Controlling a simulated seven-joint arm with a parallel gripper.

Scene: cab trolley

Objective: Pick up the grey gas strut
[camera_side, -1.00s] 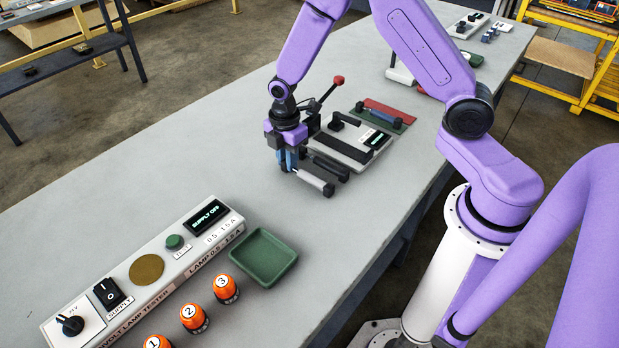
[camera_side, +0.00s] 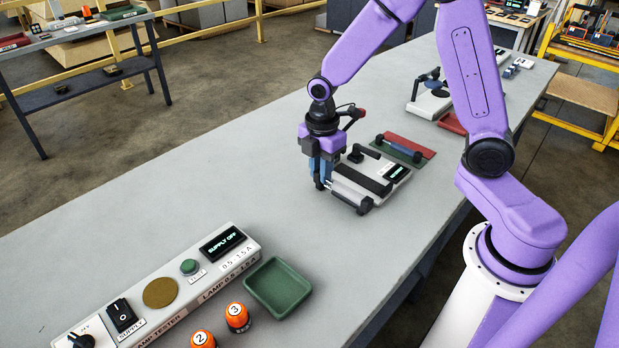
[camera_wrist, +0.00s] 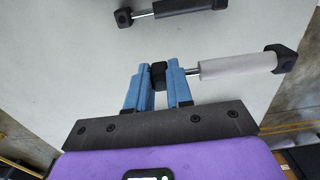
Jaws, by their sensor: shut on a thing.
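The grey gas strut (camera_wrist: 238,63) has a pale grey body, a thin bright rod and black end fittings. My gripper (camera_wrist: 158,68) is shut on the black fitting at its rod end, one blue finger on each side, in the wrist view. The grey body sticks out to the right. In the side view my gripper (camera_side: 321,182) is at the near left edge of the pale plate, and the strut (camera_side: 345,197) runs from it towards the lower right. I cannot tell its exact height above the bench.
A black strut (camera_side: 362,180) lies on the pale plate (camera_side: 376,166) beside the grey one. A blue strut (camera_side: 403,147) lies on a red and green mat behind. A green tray (camera_side: 250,290), orange numbered lamps and the tester stand at the front. The bench left of my gripper is clear.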

